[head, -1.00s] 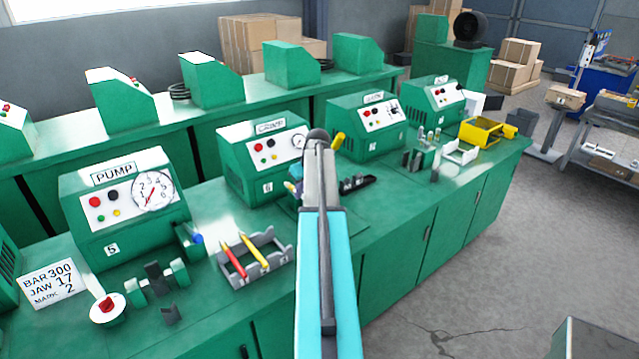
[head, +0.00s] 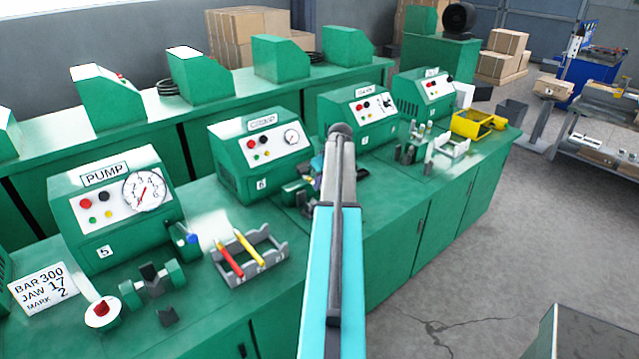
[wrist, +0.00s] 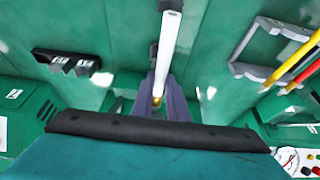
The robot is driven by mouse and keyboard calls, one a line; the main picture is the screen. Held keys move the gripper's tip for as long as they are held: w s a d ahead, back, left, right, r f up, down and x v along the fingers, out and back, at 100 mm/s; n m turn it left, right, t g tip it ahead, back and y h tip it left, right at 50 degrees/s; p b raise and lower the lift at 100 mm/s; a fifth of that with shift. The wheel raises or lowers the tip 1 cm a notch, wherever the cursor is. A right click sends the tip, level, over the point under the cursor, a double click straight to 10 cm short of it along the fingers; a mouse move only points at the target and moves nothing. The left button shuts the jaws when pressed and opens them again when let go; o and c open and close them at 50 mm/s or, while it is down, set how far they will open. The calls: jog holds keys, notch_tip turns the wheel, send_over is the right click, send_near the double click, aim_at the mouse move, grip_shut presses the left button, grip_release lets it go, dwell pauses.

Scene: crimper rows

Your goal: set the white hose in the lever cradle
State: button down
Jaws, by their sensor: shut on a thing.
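The white hose (wrist: 169,50) is in my gripper (wrist: 158,100) in the wrist view, a straight white tube running from between the fingers to the top edge. A small yellow-brown part shows at its near end. In the head view my arm covers most of the gripper and the hose, over the bench in front of the machine marked 6 (head: 260,155). I cannot pick out the lever cradle for certain. Green blocks and a dark grey part lie under the hose in the wrist view, partly hidden by the fingers.
A grey rack (head: 282,248) holds a red and a yellow pencil-like rod. A black rack (wrist: 50,55) with grey pieces lies left in the wrist view. The pump machine (head: 110,205), a sign (head: 42,288) and green blocks (head: 175,272) stand at left. A yellow frame (head: 468,125) stands at far right.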

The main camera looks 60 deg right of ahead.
jog(key=shift+w, duration=0.1)
jog(key=shift+a+f+b, duration=0.1)
jog(key=shift+f+b, duration=2.25)
jog(key=shift+f, duration=2.9)
jog(key=c, duration=1.7)
grip_release()
jog(key=shift+o, duration=0.2)
jog(key=b+v, duration=0.3)
jog(key=v, duration=1)
jog(key=shift+r, duration=0.1)
jog(key=shift+s+a+r, duration=0.1)
jog(key=shift+s+r, duration=0.15)
jog(key=shift+s, duration=0.05)
